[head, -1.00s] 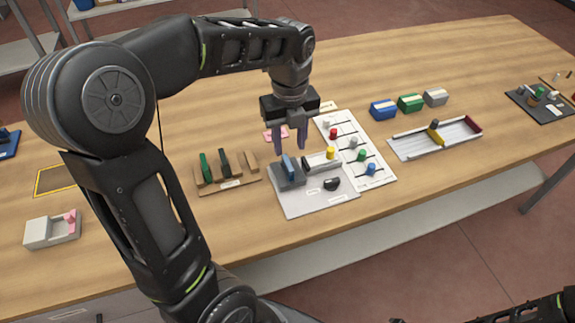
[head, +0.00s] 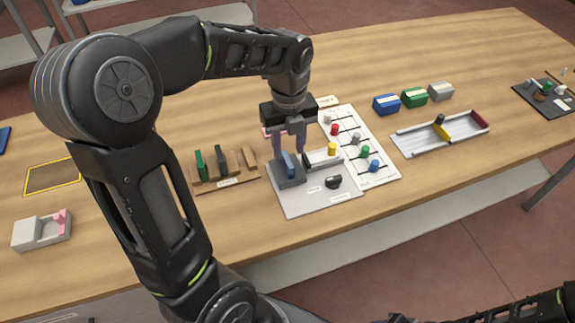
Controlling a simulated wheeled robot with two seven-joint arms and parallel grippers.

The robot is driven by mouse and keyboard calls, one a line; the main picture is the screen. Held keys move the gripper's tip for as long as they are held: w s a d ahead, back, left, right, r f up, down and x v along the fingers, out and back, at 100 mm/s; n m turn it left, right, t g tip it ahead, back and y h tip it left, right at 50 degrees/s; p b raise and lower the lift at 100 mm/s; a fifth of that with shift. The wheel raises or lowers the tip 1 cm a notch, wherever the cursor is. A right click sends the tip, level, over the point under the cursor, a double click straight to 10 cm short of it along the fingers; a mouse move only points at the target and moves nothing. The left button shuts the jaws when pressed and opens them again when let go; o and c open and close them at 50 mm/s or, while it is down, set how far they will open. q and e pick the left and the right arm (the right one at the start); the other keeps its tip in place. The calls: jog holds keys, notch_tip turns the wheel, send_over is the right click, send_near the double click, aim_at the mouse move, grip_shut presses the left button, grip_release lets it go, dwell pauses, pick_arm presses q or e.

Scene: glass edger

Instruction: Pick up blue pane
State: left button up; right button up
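The blue pane (head: 288,163) stands upright in a dark grey block (head: 287,176) on the left part of a light grey plate (head: 305,202). My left gripper (head: 290,152) points straight down over the block. Its two fingers are apart, and the top of the blue pane shows between and just below them. I cannot tell whether either finger touches it. Part of my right arm (head: 530,308) shows at the bottom right, with its gripper not clearly seen.
A wooden rack (head: 227,184) with green and dark panes stands left of the plate. A white board (head: 358,145) with coloured knobs is to the right, then a long tray (head: 415,141). Blue, green and grey blocks (head: 414,97) stand behind. The front table edge is clear.

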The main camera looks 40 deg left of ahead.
aim_at(287, 159)
pick_arm(q)
jog(key=shift+a+f+p, duration=0.2)
jog(key=shift+f+p, duration=0.25)
jog(key=shift+f, duration=2.2)
grip_shut()
